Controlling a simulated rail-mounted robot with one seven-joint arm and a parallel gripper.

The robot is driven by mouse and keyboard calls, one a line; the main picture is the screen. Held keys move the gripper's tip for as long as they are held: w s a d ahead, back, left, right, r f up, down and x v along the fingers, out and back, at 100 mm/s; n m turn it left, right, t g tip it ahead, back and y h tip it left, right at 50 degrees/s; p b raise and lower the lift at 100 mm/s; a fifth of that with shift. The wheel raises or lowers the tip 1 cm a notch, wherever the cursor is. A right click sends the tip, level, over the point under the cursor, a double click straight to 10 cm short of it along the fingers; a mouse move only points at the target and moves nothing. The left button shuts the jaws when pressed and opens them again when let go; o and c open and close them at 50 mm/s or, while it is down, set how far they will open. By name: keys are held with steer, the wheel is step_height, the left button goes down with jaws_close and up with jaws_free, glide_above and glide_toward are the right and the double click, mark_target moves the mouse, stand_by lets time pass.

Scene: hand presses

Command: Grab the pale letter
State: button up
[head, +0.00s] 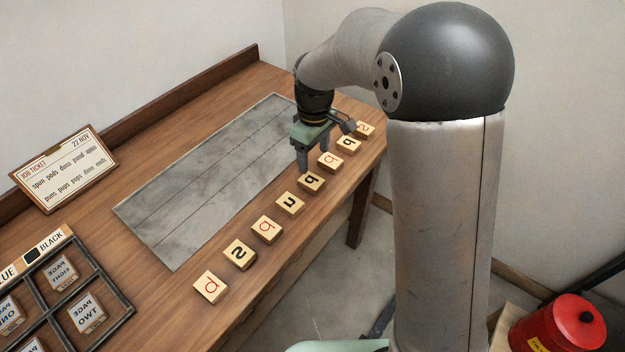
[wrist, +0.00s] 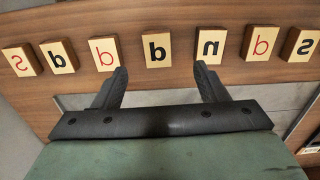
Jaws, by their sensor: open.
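A row of pale wooden letter blocks lies along the table's front edge, with black or red letters. No single letter stands out as paler. In the head view, red-letter blocks include the nearest one (head: 210,287), another (head: 266,229), one near my gripper (head: 331,160) and a red s (wrist: 21,61) at the far end. Black ones include an s (head: 239,254), an n- or u-like letter (head: 290,204) and a b-like letter (head: 311,183). My gripper (wrist: 160,73) is open and empty, fingers wide apart. In the wrist view, the black b-like block (wrist: 156,49) lies just beyond the gap between its fingertips.
A grey plate (head: 190,195) lies behind the row. A job ticket (head: 62,170) stands at the left, and a dark divided tray (head: 120,300) with labelled blocks is at lower left. Neighbouring letter blocks have narrow gaps. A red can (head: 555,325) is off the table at right.

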mark_target(315, 182)
steer(key=f, duration=0.5)
steer(key=f+p, duration=0.1)
steer(key=f, duration=0.4)
steer(key=shift+w+d, duration=0.1)
steer(key=shift+w, duration=0.1)
steer(key=c, duration=1.1)
